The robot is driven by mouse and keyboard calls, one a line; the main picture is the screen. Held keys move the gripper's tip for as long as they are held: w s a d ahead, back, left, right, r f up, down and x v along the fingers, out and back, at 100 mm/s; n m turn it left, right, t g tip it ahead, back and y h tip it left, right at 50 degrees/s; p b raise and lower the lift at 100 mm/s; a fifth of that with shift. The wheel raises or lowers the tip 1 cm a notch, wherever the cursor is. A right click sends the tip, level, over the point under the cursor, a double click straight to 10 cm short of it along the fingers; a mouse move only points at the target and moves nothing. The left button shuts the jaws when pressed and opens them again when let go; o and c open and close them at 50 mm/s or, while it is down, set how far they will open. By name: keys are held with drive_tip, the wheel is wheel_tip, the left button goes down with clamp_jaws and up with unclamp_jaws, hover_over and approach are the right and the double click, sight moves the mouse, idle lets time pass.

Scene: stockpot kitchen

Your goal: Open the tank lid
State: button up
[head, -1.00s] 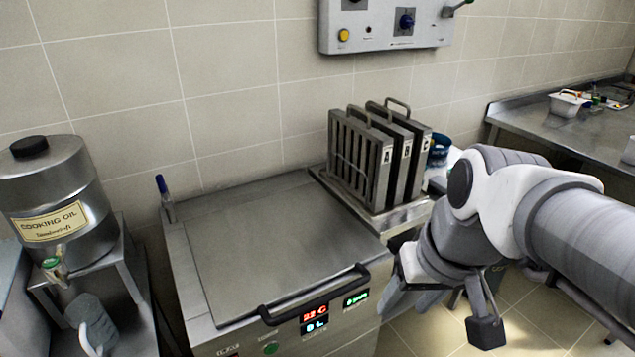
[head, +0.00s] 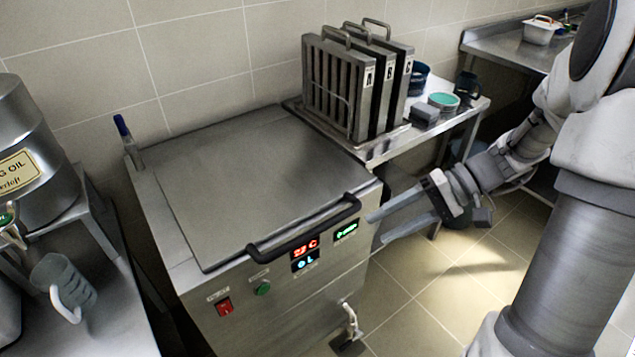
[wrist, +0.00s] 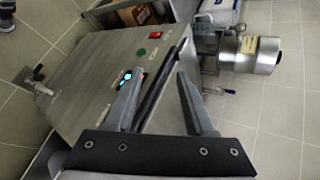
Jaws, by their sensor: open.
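The tank (head: 280,290) is a steel box with a flat metal lid (head: 255,180), which lies shut on top. A black bar handle (head: 305,232) runs along the lid's front edge. My gripper (head: 372,228) is open and empty, just right of the handle's right end, with its fingers pointing left toward it. In the wrist view the handle (wrist: 160,85) runs lengthwise between the two open fingers (wrist: 157,98). I cannot tell whether the fingers touch it.
A rack of lettered plates (head: 360,85) stands on a side table (head: 385,150) behind the tank at right. A cooking oil canister (head: 25,165) and a jug (head: 65,285) are at left. A tap (head: 350,320) sticks out low in front.

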sight(328, 228)
drive_tip(key=w+d+f+m+t+y+b, duration=0.2)
drive_tip(key=w+d+f+t+y, duration=0.3)
drive_tip(key=f, duration=0.3)
drive_tip(key=shift+g, duration=0.5)
drive_tip(key=x, duration=0.5)
drive_tip(key=b+x, duration=0.1)
drive_tip(key=x, duration=1.1)
drive_tip(key=shift+w+d+f, duration=0.1)
drive_tip(key=shift+w+f, duration=0.25)
clamp_jaws()
